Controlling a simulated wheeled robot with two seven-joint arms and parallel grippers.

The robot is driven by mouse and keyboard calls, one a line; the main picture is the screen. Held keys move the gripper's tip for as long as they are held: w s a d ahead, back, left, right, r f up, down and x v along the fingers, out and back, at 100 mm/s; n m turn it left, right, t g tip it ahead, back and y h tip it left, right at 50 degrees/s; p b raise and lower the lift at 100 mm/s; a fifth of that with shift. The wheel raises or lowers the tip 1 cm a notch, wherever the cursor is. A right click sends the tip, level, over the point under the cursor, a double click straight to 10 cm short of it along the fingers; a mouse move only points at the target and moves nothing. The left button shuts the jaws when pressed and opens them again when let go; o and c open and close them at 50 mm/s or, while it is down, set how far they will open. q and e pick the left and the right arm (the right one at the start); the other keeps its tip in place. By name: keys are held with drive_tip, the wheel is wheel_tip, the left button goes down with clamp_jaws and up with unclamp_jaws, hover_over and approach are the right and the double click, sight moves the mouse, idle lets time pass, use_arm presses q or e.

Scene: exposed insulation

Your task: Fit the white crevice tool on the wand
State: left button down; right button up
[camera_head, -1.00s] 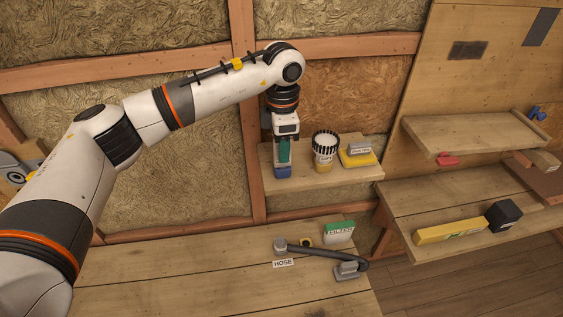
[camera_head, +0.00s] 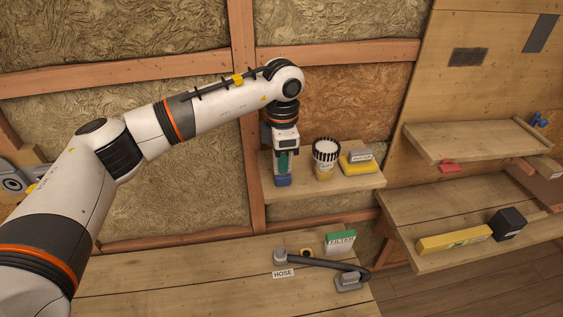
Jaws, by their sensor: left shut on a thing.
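My left gripper (camera_head: 285,158) points down at the left end of the small wall shelf (camera_head: 350,184). It is shut on a teal item (camera_head: 284,165), partly hidden between the fingers. A blue block-like part (camera_head: 283,181) shows directly under it, at shelf level; I cannot tell whether the two are one piece. On the bench, a dark grey hose (camera_head: 325,264) runs between a grey end piece (camera_head: 281,256) and a grey fitting (camera_head: 349,281), beside a "HOSE" label (camera_head: 284,273). I cannot make out a white crevice tool or a wand for certain. My right gripper is out of view.
A green-and-white filter box (camera_head: 340,241) is on the bench. The bench's left front is clear.

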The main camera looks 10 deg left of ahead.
use_arm(q)
drive_tip(key=shift+r+p, duration=0.3)
drive_tip(key=shift+r, duration=0.4)
idle(0.3)
drive_tip(key=shift+r+p, duration=0.7)
drive_tip(key=shift+r, duration=0.9)
